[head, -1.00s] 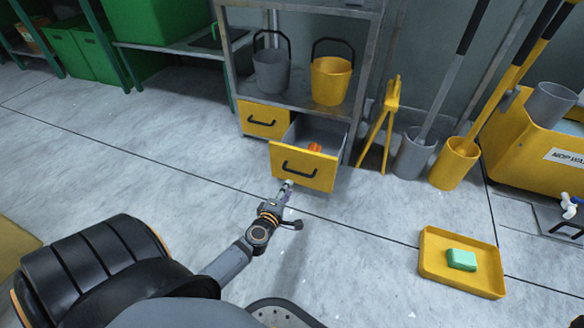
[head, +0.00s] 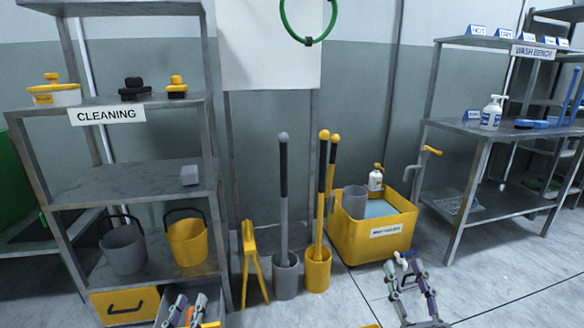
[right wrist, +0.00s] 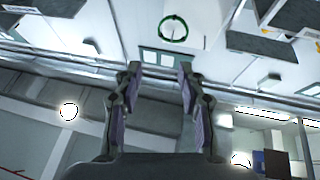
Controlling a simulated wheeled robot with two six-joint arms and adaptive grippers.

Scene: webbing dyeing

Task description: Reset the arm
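My left gripper (head: 187,304) is at the bottom of the head view, over the open drawer (head: 211,323) of the cleaning shelf. Its two fingers stand apart. Something orange shows by the fingers; I cannot tell whether they touch it. My right gripper (head: 404,268) points up in front of the yellow mop tub (head: 372,240). Its fingers are apart with nothing held. In the right wrist view, the right gripper (right wrist: 158,75) is open and empty, facing the upper room and ceiling.
The cleaning shelf (head: 130,182) stands left, with a grey bucket (head: 123,250) and a yellow bucket (head: 188,243). A yellow folding stand (head: 252,265) and tools in holders (head: 286,277) stand in the middle. The wash bench (head: 500,133) is right. Floor is clear at lower right.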

